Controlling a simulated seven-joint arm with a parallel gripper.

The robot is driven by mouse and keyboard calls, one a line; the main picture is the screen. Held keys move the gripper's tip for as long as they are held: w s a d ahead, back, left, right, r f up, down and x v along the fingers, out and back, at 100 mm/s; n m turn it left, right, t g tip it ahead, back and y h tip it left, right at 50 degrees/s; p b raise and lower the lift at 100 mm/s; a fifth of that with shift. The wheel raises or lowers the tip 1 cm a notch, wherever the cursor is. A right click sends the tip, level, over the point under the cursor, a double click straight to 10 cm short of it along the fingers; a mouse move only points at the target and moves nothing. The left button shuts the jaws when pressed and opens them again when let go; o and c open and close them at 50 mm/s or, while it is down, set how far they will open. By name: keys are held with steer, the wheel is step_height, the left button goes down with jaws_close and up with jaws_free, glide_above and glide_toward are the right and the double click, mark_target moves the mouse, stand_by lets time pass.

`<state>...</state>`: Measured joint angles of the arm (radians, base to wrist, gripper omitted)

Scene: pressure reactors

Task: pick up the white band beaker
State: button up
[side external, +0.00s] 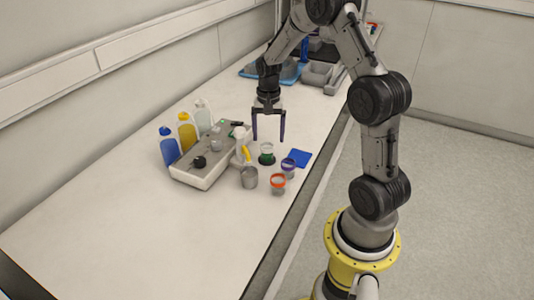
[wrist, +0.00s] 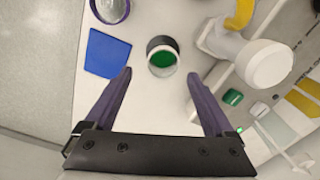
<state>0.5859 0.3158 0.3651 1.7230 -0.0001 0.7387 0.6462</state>
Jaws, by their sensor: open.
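The white band beaker (side external: 267,147) stands upright on the bench, with a pale band at its rim and green contents. In the wrist view the beaker (wrist: 162,57) is seen from above, centred just beyond the fingertips; its rim looks part white, part dark. My gripper (side external: 268,138) is open, pointing down above the beaker, with its two purple fingers apart. In the wrist view my gripper (wrist: 160,74) has one finger to each side of the beaker's line, with nothing held. I cannot tell the exact height gap.
A blue pad (side external: 300,158), a purple-band beaker (side external: 288,167), an orange-band beaker (side external: 277,184) and a grey cup (side external: 249,178) stand close by. A white bottle with a yellow part (wrist: 252,55) is right of the beaker. A grey-topped device (side external: 205,165) and several bottles stand left.

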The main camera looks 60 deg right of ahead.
mark_target(267, 152)
steer(key=shift+w+a+f, duration=0.1)
steer(key=shift+a+f, duration=0.05)
steer(key=shift+f, duration=1.25)
steer(key=shift+a+f, duration=0.15)
steer(key=shift+f, duration=1.2)
jaws_close()
